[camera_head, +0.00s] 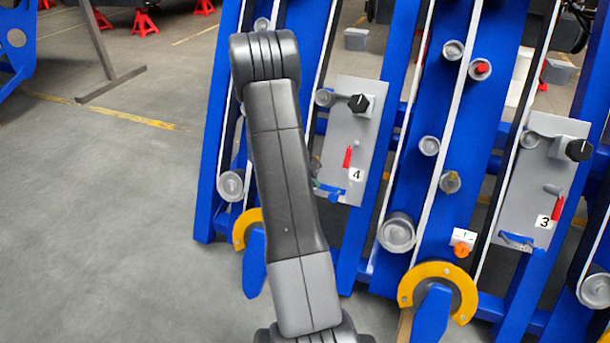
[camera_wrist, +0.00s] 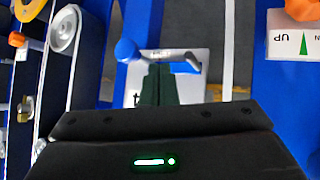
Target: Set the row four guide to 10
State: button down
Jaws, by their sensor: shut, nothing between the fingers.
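The row four panel (camera_head: 350,130) is a grey plate with a black knob (camera_head: 358,103), a red lever (camera_head: 347,157) and a "4" label. The blue guide (camera_head: 331,189) lies at its lower edge, partly hidden by my arm. In the wrist view the guide shows as a blue bar (camera_wrist: 185,67) and a round blue knob (camera_wrist: 127,50) over the grey plate. My gripper (camera_wrist: 160,67) is shut and empty, its dark green fingertips at the guide between these blue parts. I cannot tell whether they touch it. The scale reading is too small to tell.
The row three panel (camera_head: 535,180), with its own knob, red lever and blue guide, stands to the right. Blue beams, white belts and rollers (camera_head: 397,232) surround the panels. A white plate marked "UP" (camera_wrist: 293,40) is at the wrist view's right.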

aim_at(330, 195)
jog(key=shift+s+d+f+b, duration=0.15)
jog(key=shift+s+d+f, duration=0.1)
jog(key=shift+d, duration=0.25)
jog(key=shift+s+d+f+b, duration=0.1)
jog(key=shift+s+d+f, duration=0.15)
jog(key=shift+d, duration=0.3)
jog(key=shift+s+d+f+b, duration=0.2)
jog(key=shift+d+f, duration=0.1)
jog(key=shift+d, duration=0.2)
jog(key=shift+s+d+f+b, duration=0.25)
jog(key=shift+d+b, duration=0.35)
jog(key=shift+b, duration=0.4)
